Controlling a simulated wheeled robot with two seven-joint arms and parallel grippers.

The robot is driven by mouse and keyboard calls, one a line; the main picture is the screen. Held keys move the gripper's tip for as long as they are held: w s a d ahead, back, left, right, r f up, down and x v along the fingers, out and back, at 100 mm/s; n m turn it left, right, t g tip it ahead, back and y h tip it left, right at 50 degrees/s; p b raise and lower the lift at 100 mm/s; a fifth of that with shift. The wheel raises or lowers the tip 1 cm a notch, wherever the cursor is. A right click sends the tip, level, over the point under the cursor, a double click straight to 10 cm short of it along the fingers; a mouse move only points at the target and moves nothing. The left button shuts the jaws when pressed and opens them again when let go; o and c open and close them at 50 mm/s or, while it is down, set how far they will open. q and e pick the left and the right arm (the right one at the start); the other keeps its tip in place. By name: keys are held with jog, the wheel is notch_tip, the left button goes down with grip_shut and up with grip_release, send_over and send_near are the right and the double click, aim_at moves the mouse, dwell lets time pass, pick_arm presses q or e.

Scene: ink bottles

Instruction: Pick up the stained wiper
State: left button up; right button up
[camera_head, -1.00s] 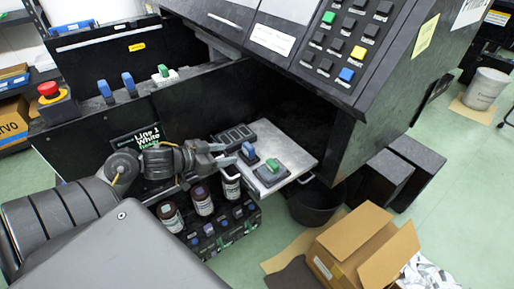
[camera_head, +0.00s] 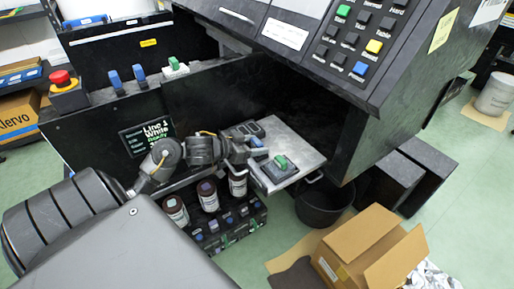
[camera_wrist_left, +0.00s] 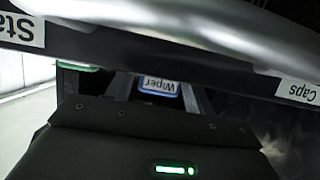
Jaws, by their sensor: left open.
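A silver tray (camera_head: 310,157) sticks out of the dark machine. On it is a dark block with a blue handle (camera_head: 256,143) and another with a green handle (camera_head: 281,162). In the left wrist view, a blue-edged piece labelled "Wiper" (camera_wrist_left: 158,86) shows between my fingers, and a green edge (camera_wrist_left: 80,67) lies to its left. I cannot make out stains. My left gripper (camera_head: 246,151) is open at the blue-handled block and partly hides it. In the left wrist view, its fingers (camera_wrist_left: 157,92) appear either side of the wiper piece; contact cannot be told. My right gripper is not in view.
Ink bottles (camera_head: 208,194) stand below the tray, beside a rack with several small coloured parts (camera_head: 228,220). A metal edge (camera_wrist_left: 180,50) labelled "Caps" crosses close in the wrist view. A black bin (camera_head: 323,203) and an open carton (camera_head: 360,245) stand at lower right.

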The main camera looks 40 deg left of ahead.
pick_arm(q)
jog(key=shift+x, duration=0.8)
jog(key=shift+s, duration=0.1)
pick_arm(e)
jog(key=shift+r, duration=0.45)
pick_arm(q)
jog(key=shift+c, duration=0.4)
jog(key=c, duration=0.7)
jog(key=shift+o, duration=0.2)
